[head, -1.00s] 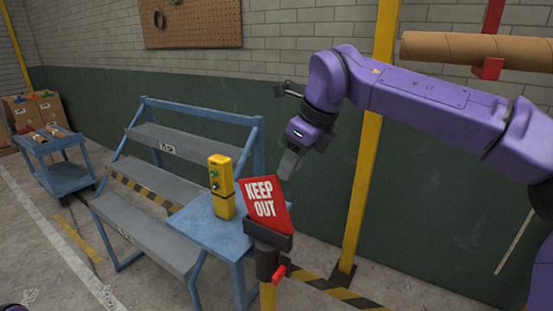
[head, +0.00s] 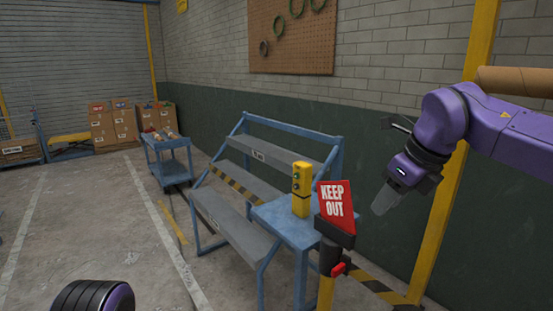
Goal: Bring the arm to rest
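My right arm comes in from the right edge in the head view. My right gripper (head: 384,201) points down and to the left in open air, just right of the red KEEP OUT sign (head: 336,201). Its grey fingers blur into one shape, so whether they are open or shut cannot be told. I see nothing held in it. My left gripper is out of view; only a purple and black part of my own body shows at the bottom left.
A yellow button box (head: 301,190) stands on a blue table (head: 275,217) beside a grey-stepped rack (head: 240,225). A yellow post (head: 452,200) stands behind my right arm. A blue cart (head: 168,163) and cardboard boxes (head: 113,130) are farther left. Open floor (head: 100,230) lies at left.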

